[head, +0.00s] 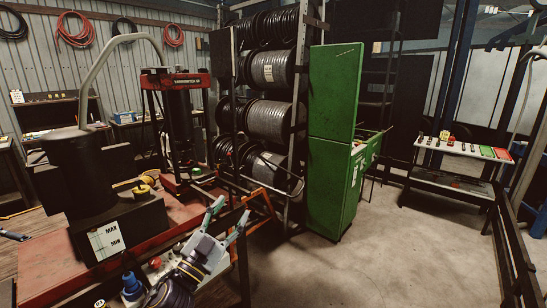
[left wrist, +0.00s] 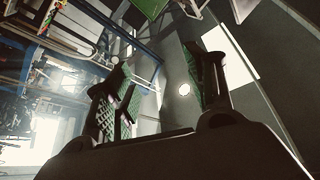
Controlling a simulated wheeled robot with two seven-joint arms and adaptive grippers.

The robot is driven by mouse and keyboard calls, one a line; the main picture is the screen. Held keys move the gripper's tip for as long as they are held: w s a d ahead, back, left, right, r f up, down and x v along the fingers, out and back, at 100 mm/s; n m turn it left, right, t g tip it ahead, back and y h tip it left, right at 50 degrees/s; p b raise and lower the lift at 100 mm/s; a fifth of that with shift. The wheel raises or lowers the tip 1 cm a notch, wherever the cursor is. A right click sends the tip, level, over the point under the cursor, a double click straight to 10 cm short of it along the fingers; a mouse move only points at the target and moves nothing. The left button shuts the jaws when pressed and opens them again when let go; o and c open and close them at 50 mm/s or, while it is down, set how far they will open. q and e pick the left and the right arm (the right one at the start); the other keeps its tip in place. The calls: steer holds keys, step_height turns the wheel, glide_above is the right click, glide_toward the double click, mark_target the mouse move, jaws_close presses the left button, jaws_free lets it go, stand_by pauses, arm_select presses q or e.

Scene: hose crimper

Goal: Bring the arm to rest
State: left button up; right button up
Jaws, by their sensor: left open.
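My left gripper (head: 229,213) is in the lower middle of the head view, pointing up and away. Its two green-padded fingers are spread apart with nothing between them. It is in the air in front of the red bench (head: 60,265), by the bench's right end. The left wrist view shows the same open fingers (left wrist: 155,78), with wall and ceiling behind them. My right gripper is in neither view.
The black hose crimper (head: 75,180) with a MAX/MIN label stands on the bench to the left. Hose reels (head: 270,70) fill a rack behind. A green cabinet (head: 333,130) stands right of it. A small table (head: 465,148) holds parts. The floor (head: 400,250) at lower right is clear.

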arm_select(q)
steer(key=s+a+f+n+g+y, duration=0.3)
steer(key=a+f+n+y, duration=0.25)
steer(key=f, duration=0.45)
steer(key=s+a+f+n+g+y, duration=0.2)
steer(key=a+f+n+g+y, duration=0.15)
steer(key=a+f+y, duration=0.45)
steer(key=s+d+f+g+h, duration=0.3)
steer(key=s+f+g, duration=0.7)
steer(key=s+f, duration=0.85)
steer(key=s+f+g, duration=0.1)
steer(key=s+f, duration=0.1)
steer(key=f, duration=1.4)
steer(key=s+f, duration=0.3)
steer(key=f, duration=1.3)
steer(key=s+a+f, duration=0.2)
steer(key=s+f, duration=0.7)
steer(key=s, duration=0.1)
steer(key=s+a+f+g, duration=0.1)
steer(key=s+a+f, duration=0.2)
steer(key=s+f, duration=0.7)
steer(key=shift+s, duration=0.65)
